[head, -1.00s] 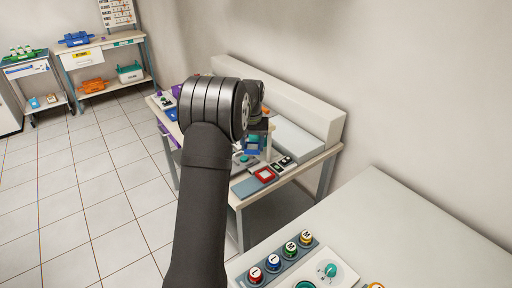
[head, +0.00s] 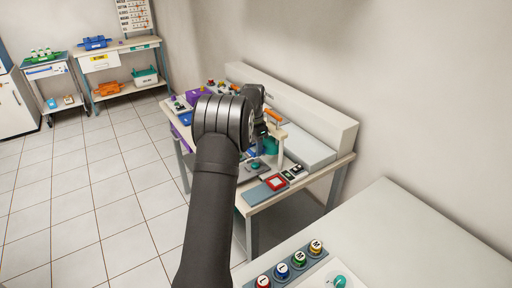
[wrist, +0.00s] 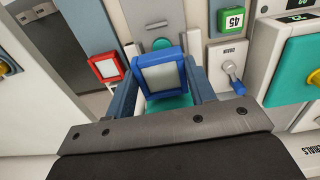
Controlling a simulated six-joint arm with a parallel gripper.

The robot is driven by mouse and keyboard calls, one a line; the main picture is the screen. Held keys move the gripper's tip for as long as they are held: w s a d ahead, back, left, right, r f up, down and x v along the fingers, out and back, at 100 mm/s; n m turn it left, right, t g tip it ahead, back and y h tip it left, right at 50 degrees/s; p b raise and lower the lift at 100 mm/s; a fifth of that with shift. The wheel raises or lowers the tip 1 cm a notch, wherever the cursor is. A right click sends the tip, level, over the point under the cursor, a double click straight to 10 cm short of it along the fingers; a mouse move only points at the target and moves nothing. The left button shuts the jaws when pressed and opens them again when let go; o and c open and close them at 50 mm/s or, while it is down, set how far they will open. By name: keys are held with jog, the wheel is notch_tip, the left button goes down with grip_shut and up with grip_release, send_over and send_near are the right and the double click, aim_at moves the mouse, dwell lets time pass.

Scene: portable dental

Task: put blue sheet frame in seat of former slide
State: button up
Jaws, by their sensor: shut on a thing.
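The blue sheet frame (wrist: 160,76), a blue square rim around a pale grey sheet, is held between the two fingers of my gripper (wrist: 163,68) in the wrist view. My gripper is shut on it. The frame partly covers both. I cannot tell which part is the seat of the former slide. In the head view my gripper (head: 262,130) is over the far bench, mostly hidden by my arm, and the frame is too small to make out surely.
A red frame (wrist: 107,66) lies left of the blue one in the wrist view. A long pale raised block (head: 300,110) runs along the wall behind the bench.

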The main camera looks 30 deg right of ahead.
aim_at(254, 168)
jog(key=shift+w+f, duration=0.1)
jog(key=shift+f, duration=0.05)
jog(key=shift+f, duration=3.4)
jog(key=shift+a+f, duration=0.15)
jog(key=shift+f, duration=0.15)
jog(key=o, duration=1)
jog(key=shift+f, duration=0.15)
jog(key=shift+s, duration=0.2)
jog(key=r, duration=1.8)
jog(key=shift+w+r, duration=0.2)
jog(key=shift+w, duration=0.1)
